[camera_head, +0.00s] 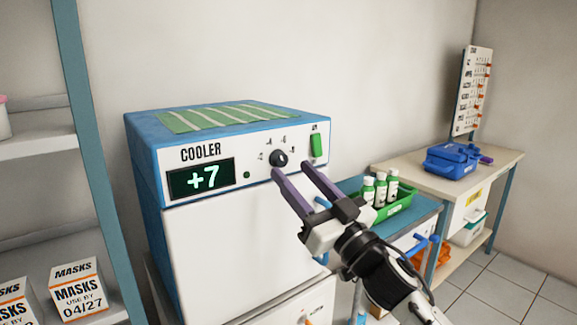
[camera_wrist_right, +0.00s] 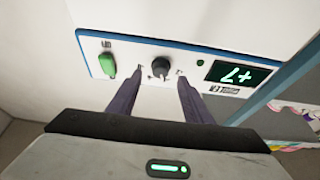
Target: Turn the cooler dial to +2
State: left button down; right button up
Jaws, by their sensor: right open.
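The cooler (camera_head: 240,245) is a white box with a blue top, and its display (camera_head: 201,179) reads +7. The black dial (camera_head: 279,158) sits on the front panel to the right of the display, with small marks around it. My right gripper (camera_head: 290,169) is open and empty, its two purple fingers pointing at the panel just below and to either side of the dial. In the right wrist view the dial (camera_wrist_right: 160,67) shows between the two fingers (camera_wrist_right: 160,76), apart from them. The display (camera_wrist_right: 238,74) appears upside down there. My left gripper is not in view.
A green switch (camera_head: 316,145) is on the panel right of the dial. A green tray (camera_head: 385,211) with bottles stands right of the cooler. A blue case (camera_head: 455,158) lies on the table behind. Shelves with mask boxes (camera_head: 78,290) stand at left.

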aim_at(283, 160)
jog(key=shift+x, duration=1.6)
jog(key=shift+c, duration=0.2)
jog(key=c, duration=1)
